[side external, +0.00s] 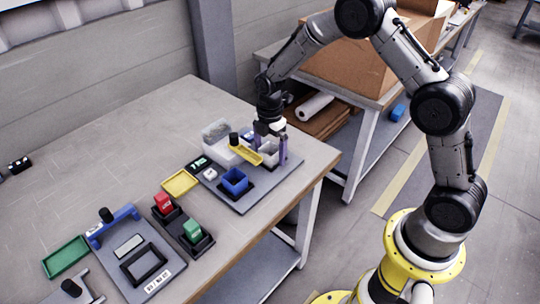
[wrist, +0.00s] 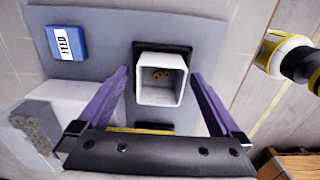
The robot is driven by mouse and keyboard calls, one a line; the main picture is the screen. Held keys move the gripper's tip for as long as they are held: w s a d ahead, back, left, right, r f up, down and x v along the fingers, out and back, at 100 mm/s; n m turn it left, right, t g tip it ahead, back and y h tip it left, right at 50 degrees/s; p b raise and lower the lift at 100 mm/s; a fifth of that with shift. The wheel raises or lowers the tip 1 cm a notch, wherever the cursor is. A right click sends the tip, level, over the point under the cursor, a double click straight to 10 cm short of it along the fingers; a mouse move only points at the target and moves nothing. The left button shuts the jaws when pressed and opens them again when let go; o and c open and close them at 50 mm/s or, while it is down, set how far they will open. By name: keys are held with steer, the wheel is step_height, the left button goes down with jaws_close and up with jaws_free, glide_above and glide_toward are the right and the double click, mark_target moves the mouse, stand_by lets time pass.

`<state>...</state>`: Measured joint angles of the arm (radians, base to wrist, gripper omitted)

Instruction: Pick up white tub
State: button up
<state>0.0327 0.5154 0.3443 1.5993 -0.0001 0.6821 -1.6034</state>
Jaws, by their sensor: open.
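In the side external view the tub (side external: 269,158) is partly hidden by my fingers. My gripper (wrist: 160,76) is open, with one purple finger on each side of the tub. The fingers look apart from its walls in the wrist view. My gripper also shows in the side external view (side external: 271,150), pointing down at the board's far right part.
A blue tub (side external: 234,181) stands in front of the white tub. A yellow piece (side external: 244,152) and a larger pale bin (side external: 216,130) are close on the left. A blue FEED block (wrist: 67,43) lies on the board. Red (side external: 164,203) and green (side external: 193,230) blocks stand farther left.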

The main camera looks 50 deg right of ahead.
steer(key=c, duration=1.4)
